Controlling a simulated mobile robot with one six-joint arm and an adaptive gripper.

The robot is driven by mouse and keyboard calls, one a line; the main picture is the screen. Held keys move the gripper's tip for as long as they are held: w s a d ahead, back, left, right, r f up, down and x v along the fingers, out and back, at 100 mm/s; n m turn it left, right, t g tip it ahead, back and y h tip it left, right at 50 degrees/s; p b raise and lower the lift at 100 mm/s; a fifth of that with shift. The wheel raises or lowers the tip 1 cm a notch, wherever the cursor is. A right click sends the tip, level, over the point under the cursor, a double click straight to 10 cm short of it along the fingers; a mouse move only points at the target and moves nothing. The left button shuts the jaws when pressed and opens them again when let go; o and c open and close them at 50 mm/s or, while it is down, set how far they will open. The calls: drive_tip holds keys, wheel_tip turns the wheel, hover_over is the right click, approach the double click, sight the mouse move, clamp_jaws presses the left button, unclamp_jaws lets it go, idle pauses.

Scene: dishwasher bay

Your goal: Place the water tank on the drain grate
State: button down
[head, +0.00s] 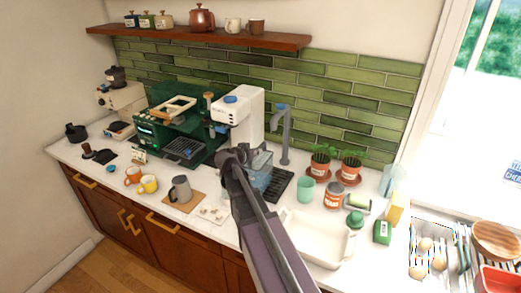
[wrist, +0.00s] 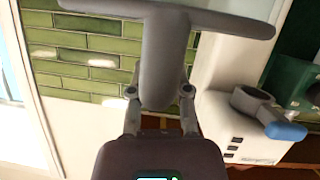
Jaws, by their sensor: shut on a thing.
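The water tank (head: 262,163) is a clear, bluish box in the middle of the head view, partly hidden behind my arm. My gripper (head: 238,158) is at its upper left side. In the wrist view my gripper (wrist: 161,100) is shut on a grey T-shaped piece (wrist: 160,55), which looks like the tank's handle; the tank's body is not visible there. The drain grate (head: 281,187) is a dark slatted panel on the counter, just right of the tank and below the grey tap. I cannot tell how high the tank's bottom is above the counter.
A white appliance (head: 243,105) with a blue cap stands behind the tank, beside the green coffee machine (head: 160,122). The grey tap (head: 286,135) rises behind the grate. A green cup (head: 306,190), potted plants (head: 320,166) and a white basin (head: 322,240) stand to the right.

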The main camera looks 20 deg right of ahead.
sight(261, 145)
drive_tip(key=shift+w+d, duration=0.15)
drive_tip(key=shift+d, duration=0.15)
drive_tip(key=shift+w+d, duration=0.55)
drive_tip(key=shift+d, duration=0.3)
drive_tip(key=shift+w+d, duration=0.55)
drive_tip(key=shift+d, duration=0.25)
drive_tip(key=shift+a+f+b, duration=0.1)
drive_tip(key=shift+f+b, duration=0.45)
drive_tip(key=shift+b, duration=0.05)
drive_tip(key=shift+f, duration=0.1)
drive_tip(key=c, duration=0.6)
unclamp_jaws()
drive_tip(key=shift+s, duration=0.1)
drive_tip(key=p+v, duration=0.4)
drive_tip(key=v, duration=0.8)
